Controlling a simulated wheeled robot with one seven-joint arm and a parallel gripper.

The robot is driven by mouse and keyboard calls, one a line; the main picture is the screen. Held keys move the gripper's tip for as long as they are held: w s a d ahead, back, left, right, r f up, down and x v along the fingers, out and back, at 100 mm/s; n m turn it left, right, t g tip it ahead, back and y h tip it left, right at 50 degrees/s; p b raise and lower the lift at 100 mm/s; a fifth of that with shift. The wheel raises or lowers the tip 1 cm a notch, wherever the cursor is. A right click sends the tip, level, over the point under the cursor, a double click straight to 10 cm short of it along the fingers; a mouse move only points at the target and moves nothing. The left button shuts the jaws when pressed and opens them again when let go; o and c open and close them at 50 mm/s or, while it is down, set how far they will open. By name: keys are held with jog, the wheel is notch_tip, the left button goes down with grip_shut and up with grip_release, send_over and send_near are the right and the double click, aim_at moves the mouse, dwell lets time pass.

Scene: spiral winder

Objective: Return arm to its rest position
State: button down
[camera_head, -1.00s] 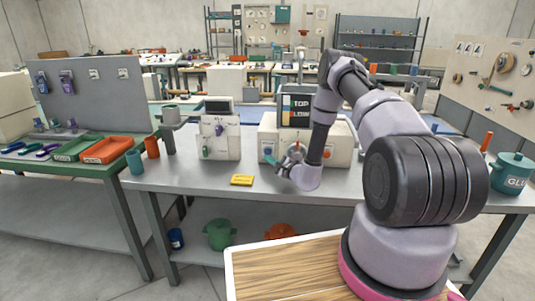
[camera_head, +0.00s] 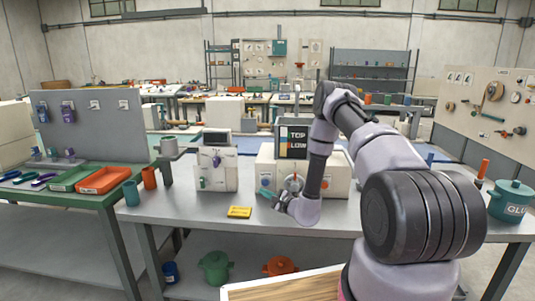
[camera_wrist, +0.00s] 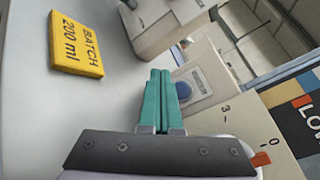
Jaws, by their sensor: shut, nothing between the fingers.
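My gripper (camera_head: 265,193) is at the end of my bent arm, low over the grey workbench (camera_head: 165,213), in front of the white winder machine (camera_head: 337,174) with the dial and the "TOP / LOW" panel (camera_head: 293,140). In the wrist view its two teal fingers (camera_wrist: 158,85) lie side by side, shut and empty. A blue button (camera_wrist: 183,91) on the machine's face shows just past the fingers. A yellow "BATCH 200 ml" tag (camera_wrist: 77,45) lies on the bench to the left of the fingers; it also shows in the head view (camera_head: 240,212).
A smaller white machine (camera_head: 216,170) stands left of the winder. Teal (camera_head: 131,193) and orange cups stand at the bench's left end, near the orange tray (camera_head: 104,181). A teal glue pot (camera_head: 511,200) stands at the right. The front bench strip is mostly clear.

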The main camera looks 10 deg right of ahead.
jog(key=s+a+r+n+g+y, duration=0.2)
jog(key=a+r+n+g, duration=0.1)
jog(key=r, duration=0.5)
jog(key=s+a+r+n+g+y, duration=0.3)
jog(key=r, duration=0.6)
jog(key=s+a+r+n+g+y, duration=0.2)
jog(key=a+r+n+g, duration=0.15)
jog(key=r, duration=0.45)
jog(key=s+d+r+n+g+h, duration=0.1)
jog(key=s+r+n+g+h, duration=0.15)
jog(key=s+r, duration=0.6)
jog(key=s+d+r+n+g+h, duration=0.2)
jog(key=s+r+n+h, duration=0.25)
jog(key=s, duration=0.65)
jog(key=s+d+r+t+h, duration=0.3)
jog(key=s+d, duration=0.2)
jog(key=d, duration=0.1)
jog(key=s+d+r+t+h, duration=0.3)
jog(key=s+d, duration=0.3)
jog(key=shift+s+r, duration=0.2)
jog(key=shift+r, duration=0.05)
